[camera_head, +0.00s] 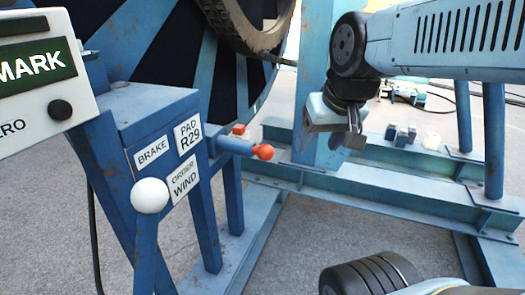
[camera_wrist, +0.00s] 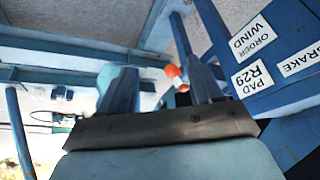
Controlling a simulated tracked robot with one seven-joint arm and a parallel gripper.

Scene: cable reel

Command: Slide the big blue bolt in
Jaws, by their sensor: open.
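The blue bolt (camera_head: 234,145) is a round bar that sticks out to the right from the blue brake stand, with an orange-red ball knob (camera_head: 263,152) on its end. The bolt itself is mostly hidden there by the right finger.
The brake stand (camera_head: 150,115) carries labels and a white-ball lever (camera_head: 150,196). The large reel (camera_head: 185,50) stands behind. Grey floor (camera_head: 310,225) is open in front.

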